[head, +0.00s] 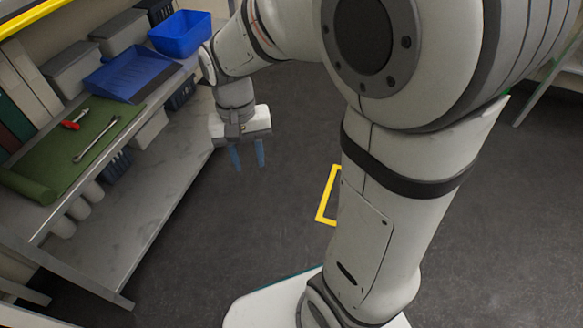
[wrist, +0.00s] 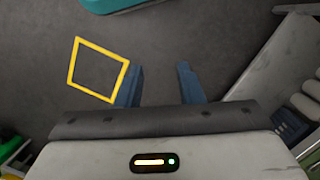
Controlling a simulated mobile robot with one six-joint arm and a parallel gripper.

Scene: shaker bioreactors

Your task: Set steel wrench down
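The steel wrench (head: 95,139) lies on a green mat (head: 66,153) on the upper surface of the shelf unit at the left of the head view. My gripper (head: 247,158) hangs in the air to the right of the shelf, apart from the wrench, with its blue fingers pointing down. In the wrist view my gripper (wrist: 160,88) has its two fingers spread, with only grey floor between them. It is open and empty. The wrench does not show in the wrist view.
A red-handled tool (head: 74,120) lies beside the wrench on the mat. A blue tray (head: 122,78), a blue bin (head: 181,34) and grey boxes (head: 75,66) stand farther along the shelf. A yellow square outline (head: 328,194) marks the floor. The floor below my gripper is clear.

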